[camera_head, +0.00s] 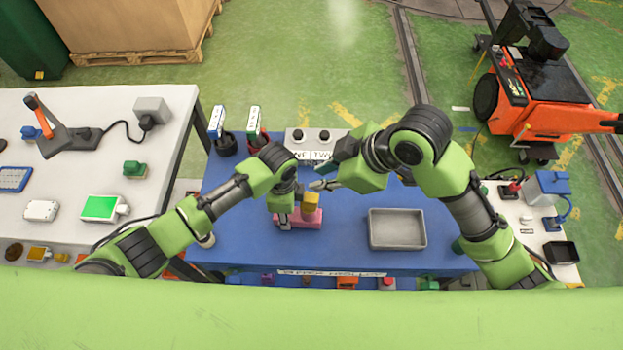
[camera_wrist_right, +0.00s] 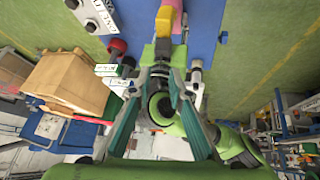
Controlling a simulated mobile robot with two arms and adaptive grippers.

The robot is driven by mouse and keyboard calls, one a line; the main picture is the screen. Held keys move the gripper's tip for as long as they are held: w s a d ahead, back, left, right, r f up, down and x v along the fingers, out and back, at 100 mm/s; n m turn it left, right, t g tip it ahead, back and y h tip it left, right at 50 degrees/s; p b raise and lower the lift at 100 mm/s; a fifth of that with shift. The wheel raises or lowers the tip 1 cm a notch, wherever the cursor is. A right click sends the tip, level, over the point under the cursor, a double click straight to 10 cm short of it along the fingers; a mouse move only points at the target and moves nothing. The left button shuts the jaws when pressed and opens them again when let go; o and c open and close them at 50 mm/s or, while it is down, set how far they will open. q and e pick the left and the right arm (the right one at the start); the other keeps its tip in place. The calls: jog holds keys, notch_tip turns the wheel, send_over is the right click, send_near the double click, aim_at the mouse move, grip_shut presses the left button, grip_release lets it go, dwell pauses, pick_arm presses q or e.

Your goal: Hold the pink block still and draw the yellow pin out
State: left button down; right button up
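The pink block (camera_head: 305,219) lies on the blue table, with the yellow pin (camera_head: 311,199) standing up from it. My left gripper (camera_head: 283,220) points down at the left end of the block. A grey fingertip overlaps that end; the other finger is hidden, so its grip is unclear. My right gripper (camera_head: 318,176) is open and empty, above and behind the pin. In the right wrist view its teal fingers (camera_wrist_right: 172,92) are spread apart. The yellow pin (camera_wrist_right: 164,22) and part of the pink block (camera_wrist_right: 178,6) show beyond them, near the top edge.
An empty grey tray (camera_head: 397,229) sits on the blue table (camera_head: 345,238), right of the block. A box with two black knobs (camera_head: 312,136) stands at the back. Two holders with labelled upright items (camera_head: 252,122) are at the back left. The table between block and tray is clear.

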aim_at(308, 198)
jog(key=v, duration=0.3)
jog(key=shift+s+r, duration=0.1)
jog(key=shift+r, duration=0.15)
jog(key=shift+o, duration=0.7)
jog(key=shift+d+r, duration=0.1)
jog(key=shift+r, duration=0.05)
jog(key=o, duration=0.6)
jog(key=shift+o, duration=0.3)
jog(key=m, duration=0.3)
jog(key=w+a+f+m, duration=0.1)
jog(key=f+m, duration=0.4)
jog(key=m, duration=0.6)
jog(key=w+a+f+m, duration=0.1)
jog(key=a+f+m, duration=0.1)
jog(key=f+m, duration=0.4)
jog(key=w+a+f+m, duration=0.1)
jog(key=f+m, duration=0.5)
jog(key=m, duration=1)
jog(key=shift+w+a+f, duration=0.2)
jog(key=shift+a+f, duration=0.05)
jog(key=shift+a, duration=0.25)
